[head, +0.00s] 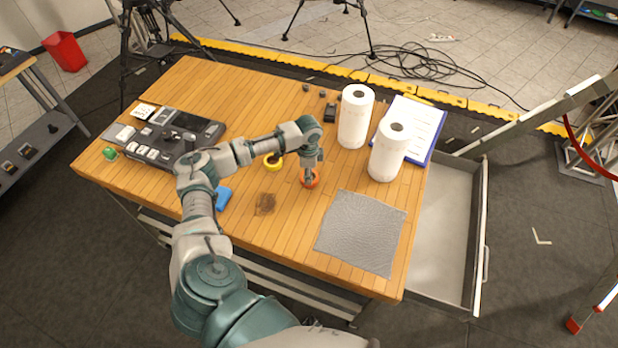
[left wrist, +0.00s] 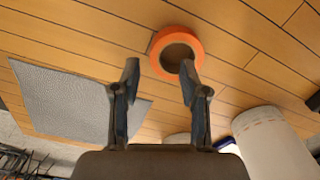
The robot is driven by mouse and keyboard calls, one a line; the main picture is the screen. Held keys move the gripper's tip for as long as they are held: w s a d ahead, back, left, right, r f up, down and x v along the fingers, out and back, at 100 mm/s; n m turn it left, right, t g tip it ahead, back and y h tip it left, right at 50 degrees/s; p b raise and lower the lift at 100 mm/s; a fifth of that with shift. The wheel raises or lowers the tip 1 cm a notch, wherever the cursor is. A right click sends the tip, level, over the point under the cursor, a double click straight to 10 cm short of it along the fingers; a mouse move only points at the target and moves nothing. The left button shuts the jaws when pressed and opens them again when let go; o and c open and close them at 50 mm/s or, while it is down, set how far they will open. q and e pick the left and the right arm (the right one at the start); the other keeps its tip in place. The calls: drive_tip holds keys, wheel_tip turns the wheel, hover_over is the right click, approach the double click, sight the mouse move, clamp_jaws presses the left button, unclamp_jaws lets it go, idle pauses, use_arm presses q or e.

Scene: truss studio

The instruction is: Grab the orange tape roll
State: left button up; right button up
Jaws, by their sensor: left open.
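The orange tape roll (head: 314,181) lies flat on the wooden table, partly hidden by my left gripper in the head view. It also shows in the left wrist view (left wrist: 196,46), just beyond the fingertips. My left gripper (head: 309,176) points down over the roll. In the left wrist view the fingers (left wrist: 160,72) are apart with nothing between them. The right fingertip overlaps the roll's near rim, and the left fingertip is clear to its left. I cannot tell whether a finger touches the roll. My right gripper is not in view.
Two white paper rolls (head: 390,150) stand to the right, beside a clipboard (head: 428,118). A grey cloth (head: 361,233) lies in front. A blue object (head: 223,198) and a control panel (head: 165,138) are left. An open drawer (head: 484,225) sticks out right.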

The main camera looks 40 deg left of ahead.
use_arm(q)
drive_tip(key=f, duration=0.4)
drive_tip(key=shift+d+f+p, duration=0.3)
drive_tip(key=shift+f, duration=0.1)
drive_tip(key=shift+a, duration=0.1)
clamp_jaws()
drive_tip(key=shift+r, duration=0.1)
